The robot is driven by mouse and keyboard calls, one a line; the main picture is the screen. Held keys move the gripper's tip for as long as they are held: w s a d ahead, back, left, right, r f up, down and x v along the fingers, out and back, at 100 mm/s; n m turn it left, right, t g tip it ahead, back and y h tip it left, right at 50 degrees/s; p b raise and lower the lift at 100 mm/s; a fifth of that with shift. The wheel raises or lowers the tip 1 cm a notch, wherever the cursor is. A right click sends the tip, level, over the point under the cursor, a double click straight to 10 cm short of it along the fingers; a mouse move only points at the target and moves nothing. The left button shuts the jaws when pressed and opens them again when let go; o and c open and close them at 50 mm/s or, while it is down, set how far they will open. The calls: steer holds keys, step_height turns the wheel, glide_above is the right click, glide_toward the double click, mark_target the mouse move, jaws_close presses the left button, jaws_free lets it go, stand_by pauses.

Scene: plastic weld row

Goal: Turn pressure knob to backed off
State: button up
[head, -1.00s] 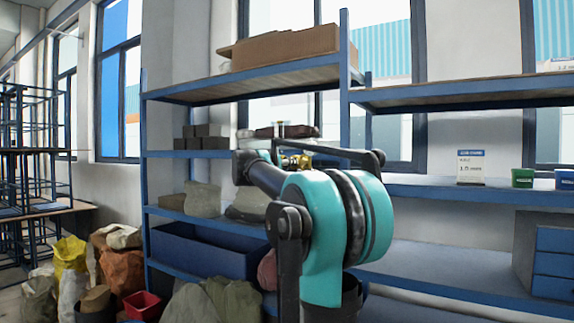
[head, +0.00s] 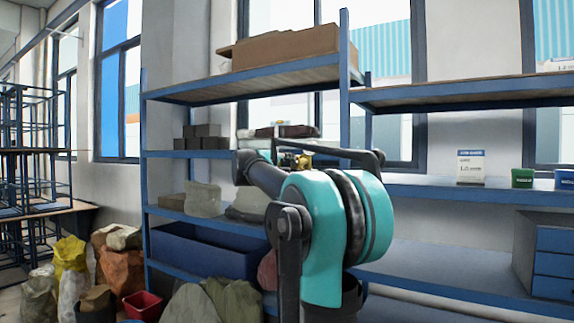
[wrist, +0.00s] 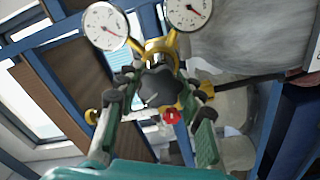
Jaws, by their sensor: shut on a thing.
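The black pressure knob (wrist: 158,86) sits in the middle of the wrist view, on a brass regulator body (wrist: 185,100) with two white round gauges (wrist: 105,26) above it. My gripper (wrist: 156,98) has one dark, green-edged finger on each side of the knob and is shut on it. The knob's pointer or marks are too small to read. In the head view my arm hides most of the regulator. Only a bit of brass (head: 303,161) shows behind the arm.
A red round part (wrist: 171,116) sits just below the knob in the wrist view. Blue shelving (head: 345,90) stands behind my arm, with a cardboard box (head: 285,46) on top. Sacks (head: 225,300) and a red bin (head: 142,305) stand on the floor at left.

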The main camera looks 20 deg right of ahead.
steer(key=n, duration=0.5)
steer(key=shift+n, duration=0.3)
steer(key=n, duration=1)
steer(key=shift+n, duration=0.4)
steer(key=n, duration=0.4)
steer(key=shift+f+n, duration=0.1)
steer(key=shift+n, duration=0.3)
steer(key=o, duration=1.2)
